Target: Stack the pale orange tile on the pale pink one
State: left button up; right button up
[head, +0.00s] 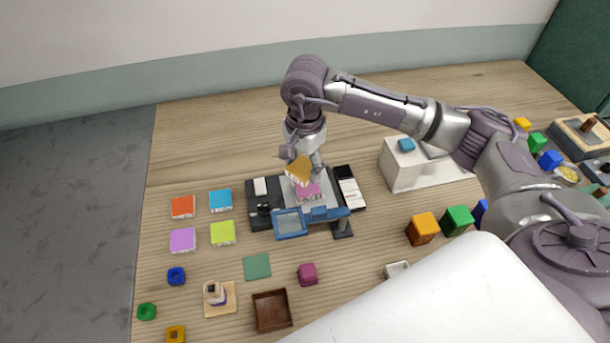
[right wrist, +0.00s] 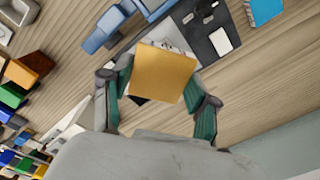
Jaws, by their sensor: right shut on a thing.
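The pale orange tile (head: 299,166) is held by my right gripper (head: 302,161) and sits tilted over the pale pink tile (head: 309,191) in the head view. The pink tile lies on the grey plate of a small black and blue fixture (head: 291,224). I cannot tell whether the two tiles touch. In the right wrist view the orange tile (right wrist: 163,73) lies between the two fingers of my right gripper (right wrist: 157,88), which are shut on it; it hides the pink tile there. My left gripper is not in view.
Orange-red (head: 183,207), blue (head: 221,200), purple (head: 183,240) and lime (head: 222,233) tiles lie left of the fixture. A brown tray (head: 271,310) and a magenta cube (head: 308,274) stand in front. A white box (head: 403,171) stands to its right.

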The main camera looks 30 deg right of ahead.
aim_at(308, 168)
jog(key=w+d+f+m, duration=0.1)
jog(key=m, duration=0.1)
jog(key=w+d+f+m+p, duration=0.1)
jog(key=f+m, duration=0.1)
jog(key=w+f+m, duration=0.1)
jog(key=m, duration=0.1)
jog(key=shift+w+d+f+m, duration=0.3)
jog(key=shift+d+f+m, duration=0.1)
jog(key=shift+d+f, duration=0.1)
jog(key=shift+f, duration=0.65)
notch_tip(308, 168, down, 2)
jog(key=shift+f+b, duration=0.1)
jog(key=shift+b, duration=0.55)
jog(key=shift+f+b, duration=1.05)
jog(key=shift+f, duration=0.05)
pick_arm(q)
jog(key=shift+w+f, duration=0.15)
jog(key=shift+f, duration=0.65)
pick_arm(e)
jog(key=o, duration=1.5)
jog(key=shift+c, duration=0.2)
